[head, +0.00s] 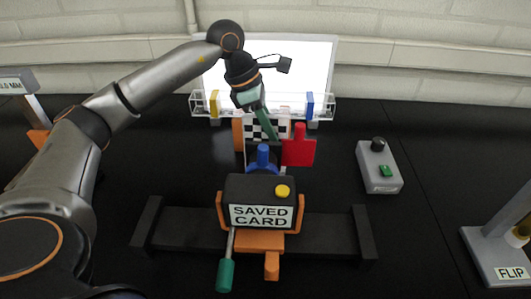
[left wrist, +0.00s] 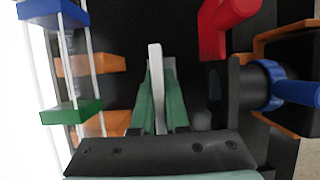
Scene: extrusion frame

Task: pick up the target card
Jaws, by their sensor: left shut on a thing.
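In the left wrist view my left gripper (left wrist: 160,110) is shut on a thin white plate seen edge-on, which looks like the card (left wrist: 155,70). Whether the card's lower edge touches anything is hidden. My right gripper is in neither view.
A red plate (head: 299,152) stands close right of the fingers. The blue knob (head: 263,158) sits before them, behind a black "SAVED CARD" box (head: 232,188). A clear rack (head: 325,108) and bright panel stand behind. A grey button box (head: 378,168) stands right.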

